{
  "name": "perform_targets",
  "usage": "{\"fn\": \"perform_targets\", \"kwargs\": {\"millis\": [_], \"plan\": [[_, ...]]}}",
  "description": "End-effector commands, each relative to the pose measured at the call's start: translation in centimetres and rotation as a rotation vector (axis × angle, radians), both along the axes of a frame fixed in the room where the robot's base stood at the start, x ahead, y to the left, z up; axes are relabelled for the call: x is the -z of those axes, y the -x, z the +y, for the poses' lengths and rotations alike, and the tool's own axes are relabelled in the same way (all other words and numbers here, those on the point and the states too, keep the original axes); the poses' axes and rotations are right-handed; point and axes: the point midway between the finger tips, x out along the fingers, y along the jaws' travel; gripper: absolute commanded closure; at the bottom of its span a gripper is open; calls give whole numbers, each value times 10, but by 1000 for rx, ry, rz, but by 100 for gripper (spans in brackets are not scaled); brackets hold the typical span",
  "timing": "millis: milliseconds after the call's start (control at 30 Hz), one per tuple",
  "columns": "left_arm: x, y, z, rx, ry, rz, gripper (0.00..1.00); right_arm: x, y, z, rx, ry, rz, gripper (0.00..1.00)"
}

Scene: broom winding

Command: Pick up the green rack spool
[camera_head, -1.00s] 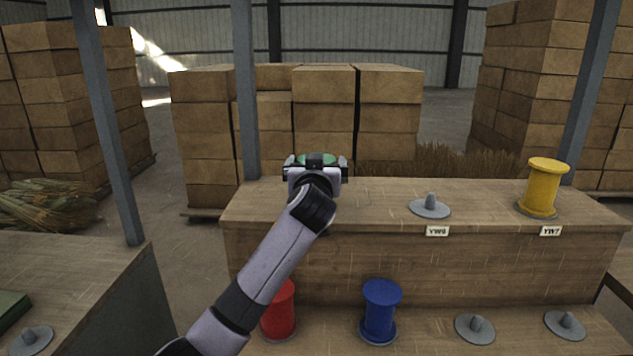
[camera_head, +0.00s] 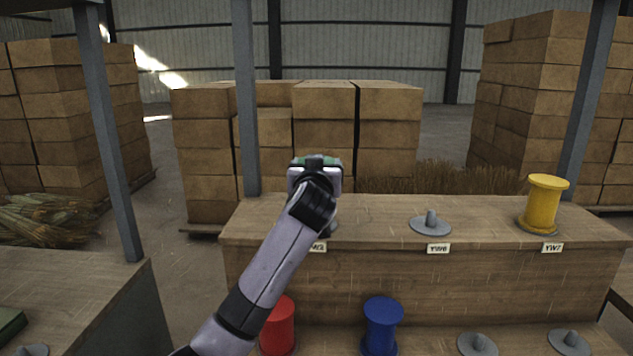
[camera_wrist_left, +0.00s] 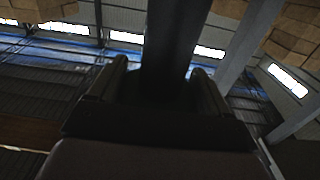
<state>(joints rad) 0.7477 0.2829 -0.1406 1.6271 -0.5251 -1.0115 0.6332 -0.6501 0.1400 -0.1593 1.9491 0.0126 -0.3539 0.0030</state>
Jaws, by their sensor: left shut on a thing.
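The green spool (camera_head: 316,160) shows only as a thin green strip at the top of my left gripper in the head view; the gripper and wrist hide the rest. My left gripper (camera_head: 315,170) is shut on it, above the left part of the upper shelf. In the left wrist view a dark shape (camera_wrist_left: 175,50), too dark to show colour, stands between the two fingers of the left gripper (camera_wrist_left: 160,95). My right gripper is in neither view.
A yellow spool (camera_head: 543,203) stands at the right of the upper shelf (camera_head: 380,215), with an empty grey peg (camera_head: 431,224) left of it. Red (camera_head: 277,328) and blue (camera_head: 382,325) spools stand below. A post (camera_head: 244,110) rises close left of the gripper.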

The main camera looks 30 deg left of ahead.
Motion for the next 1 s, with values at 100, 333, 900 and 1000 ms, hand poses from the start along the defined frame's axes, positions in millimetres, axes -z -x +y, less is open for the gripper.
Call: {"fn": "perform_targets", "kwargs": {"millis": [100,333,900,1000], "plan": [[-32,0,0,1,3,-11,62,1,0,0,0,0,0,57],[-87,0,-1,2,1,-9,62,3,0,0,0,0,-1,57],[-164,0,0,1,0,-2,62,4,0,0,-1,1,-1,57],[-167,0,0,1,0,-2,62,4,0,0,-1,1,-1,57]]}}
